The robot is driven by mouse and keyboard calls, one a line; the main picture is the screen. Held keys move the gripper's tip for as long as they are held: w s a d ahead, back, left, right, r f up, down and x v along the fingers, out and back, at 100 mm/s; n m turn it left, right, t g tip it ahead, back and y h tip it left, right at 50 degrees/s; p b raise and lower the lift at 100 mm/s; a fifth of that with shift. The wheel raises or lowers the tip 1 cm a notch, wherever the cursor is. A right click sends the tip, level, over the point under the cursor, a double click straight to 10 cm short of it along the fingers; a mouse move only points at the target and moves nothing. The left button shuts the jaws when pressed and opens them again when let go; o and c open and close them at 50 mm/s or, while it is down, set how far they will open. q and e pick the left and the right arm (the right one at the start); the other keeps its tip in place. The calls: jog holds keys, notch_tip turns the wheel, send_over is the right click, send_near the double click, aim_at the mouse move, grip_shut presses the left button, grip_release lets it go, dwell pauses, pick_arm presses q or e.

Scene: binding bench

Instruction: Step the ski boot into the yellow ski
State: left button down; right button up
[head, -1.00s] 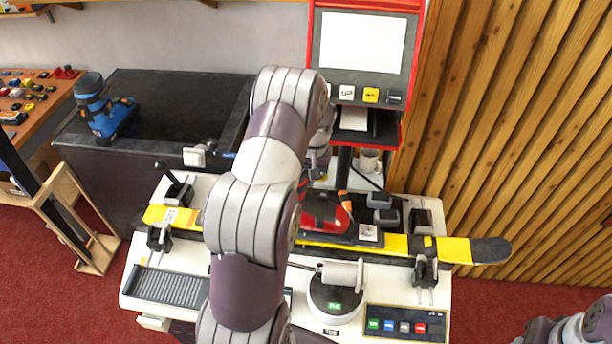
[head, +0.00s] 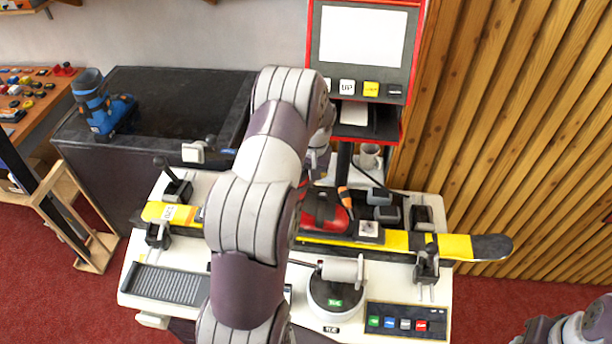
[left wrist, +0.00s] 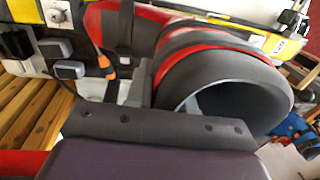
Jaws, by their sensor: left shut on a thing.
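The red and black ski boot (head: 326,214) is over the ski's middle, toe toward the toe piece (head: 368,231). My arm hides its heel, and I cannot tell whether it is seated. Its dark cuff opening (left wrist: 225,100) shows large in the left wrist view. My left gripper (head: 318,160), mostly hidden by my arm, is shut on the boot. My right gripper is out of view.
A red-framed screen (head: 362,36) stands behind the bench. A mug (head: 369,156) and an orange-handled tool (head: 345,198) are near the boot. A lever (head: 172,178) stands at the left clamp. A blue boot (head: 101,103) stands on the dark counter at left.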

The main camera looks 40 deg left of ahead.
pick_arm(q)
jog(key=shift+f, duration=0.25)
jog(key=shift+f+b, duration=0.4)
jog(key=shift+f, duration=0.05)
jog(key=shift+a, duration=0.1)
jog(key=c, duration=0.9)
grip_release()
jog(key=o, duration=0.5)
jog(key=shift+s, duration=0.1)
jog(key=shift+c, duration=0.2)
